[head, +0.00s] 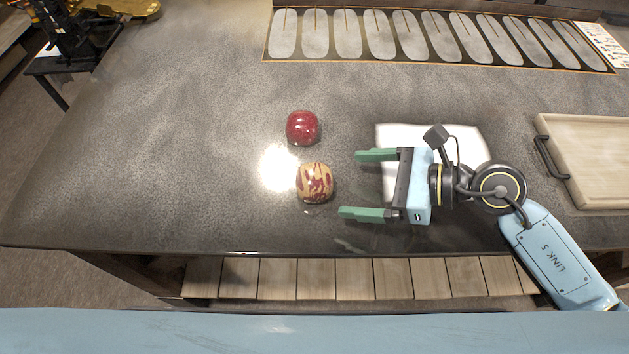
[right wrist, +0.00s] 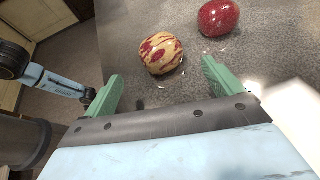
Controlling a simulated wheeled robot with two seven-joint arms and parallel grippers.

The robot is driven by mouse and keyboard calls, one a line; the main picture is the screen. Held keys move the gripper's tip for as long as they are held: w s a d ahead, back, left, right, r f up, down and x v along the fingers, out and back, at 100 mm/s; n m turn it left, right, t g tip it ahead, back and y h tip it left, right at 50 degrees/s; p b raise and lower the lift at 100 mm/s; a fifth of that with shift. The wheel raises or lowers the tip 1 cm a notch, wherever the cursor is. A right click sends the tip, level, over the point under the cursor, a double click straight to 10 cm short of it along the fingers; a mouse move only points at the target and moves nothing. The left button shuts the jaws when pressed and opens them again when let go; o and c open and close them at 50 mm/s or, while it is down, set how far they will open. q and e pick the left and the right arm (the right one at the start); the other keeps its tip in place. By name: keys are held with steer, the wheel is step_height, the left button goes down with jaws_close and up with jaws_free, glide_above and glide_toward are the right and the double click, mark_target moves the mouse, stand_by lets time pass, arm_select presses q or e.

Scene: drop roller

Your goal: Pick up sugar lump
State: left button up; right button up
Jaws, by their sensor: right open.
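No plain white sugar lump shows; two round, glossy, fruit-like things lie on the dark grey counter, and I cannot tell which one the task names. One is tan with dark red streaks (head: 314,183), nearer the front edge. The other is deep red (head: 303,128), just behind it. My right gripper (head: 352,184) is open and empty, to the right of the streaked one, its green fingers pointing left. In the right wrist view, the streaked fruit (right wrist: 161,53) lies beyond and between the fingertips, apart from them, and the red fruit (right wrist: 218,17) farther right.
A white sheet (head: 466,140) lies partly under my right gripper. A wooden tray (head: 590,150) with a dark handle stands at the right. A dark panel with several pale oval shapes (head: 347,35) lies along the back. The counter left of the fruits is clear.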

mark_target(320, 182)
steer(key=x, duration=0.9)
steer(key=shift+a+f+p, duration=0.1)
steer(key=shift+f+p, duration=0.05)
steer(key=shift+p, duration=0.15)
steer(key=c, duration=1.2)
